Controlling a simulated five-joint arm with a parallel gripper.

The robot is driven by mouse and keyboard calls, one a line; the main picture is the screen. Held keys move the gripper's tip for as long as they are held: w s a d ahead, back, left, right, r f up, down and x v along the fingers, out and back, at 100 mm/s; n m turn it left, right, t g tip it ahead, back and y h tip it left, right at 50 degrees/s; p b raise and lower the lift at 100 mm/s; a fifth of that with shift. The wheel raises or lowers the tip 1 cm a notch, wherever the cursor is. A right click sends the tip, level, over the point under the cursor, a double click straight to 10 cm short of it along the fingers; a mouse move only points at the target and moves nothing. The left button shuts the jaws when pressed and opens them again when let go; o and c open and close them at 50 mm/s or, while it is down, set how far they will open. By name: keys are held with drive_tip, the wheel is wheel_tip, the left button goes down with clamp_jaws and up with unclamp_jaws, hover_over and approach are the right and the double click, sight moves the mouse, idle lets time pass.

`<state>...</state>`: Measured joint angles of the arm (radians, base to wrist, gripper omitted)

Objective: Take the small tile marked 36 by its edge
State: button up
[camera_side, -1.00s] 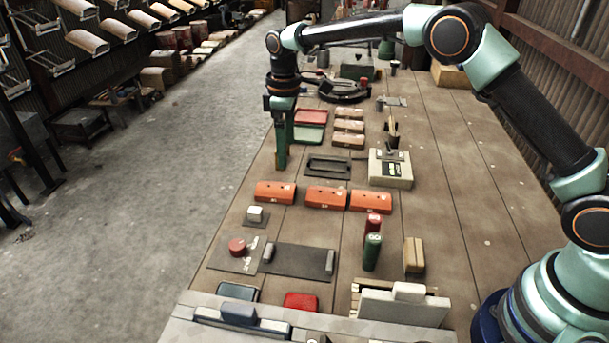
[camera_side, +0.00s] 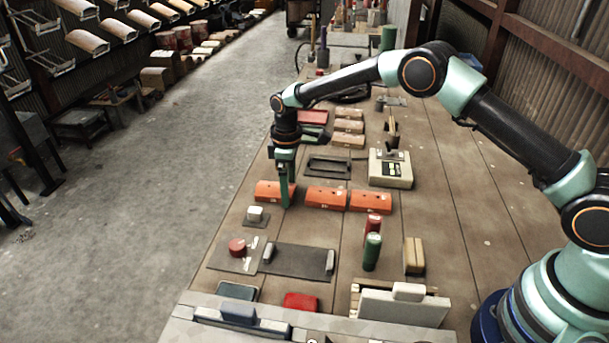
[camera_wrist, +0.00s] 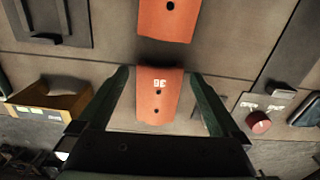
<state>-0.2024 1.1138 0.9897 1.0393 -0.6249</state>
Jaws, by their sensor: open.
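The small orange tile marked 36 (camera_wrist: 158,98) lies on the bench top between my two fingers in the wrist view, its number upside down there. My gripper (camera_side: 285,203) points down at that tile's right part. In the wrist view my gripper (camera_wrist: 160,74) is open, with a visible gap on each side of the tile. How far the fingertips are above the bench is hard to tell.
A second orange tile (camera_side: 326,197) and a third (camera_side: 370,201) lie to the right. A white block (camera_side: 255,214) on a dark plate stands in front. A dark tray (camera_side: 328,167) and a grey scale-like device (camera_side: 390,170) stand behind. Red and green cylinders (camera_side: 372,252) stand front right.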

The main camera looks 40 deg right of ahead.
drive_tip(key=shift+f, duration=0.25)
drive_tip(key=c, duration=1.4)
drive_tip(key=shift+r, duration=0.15)
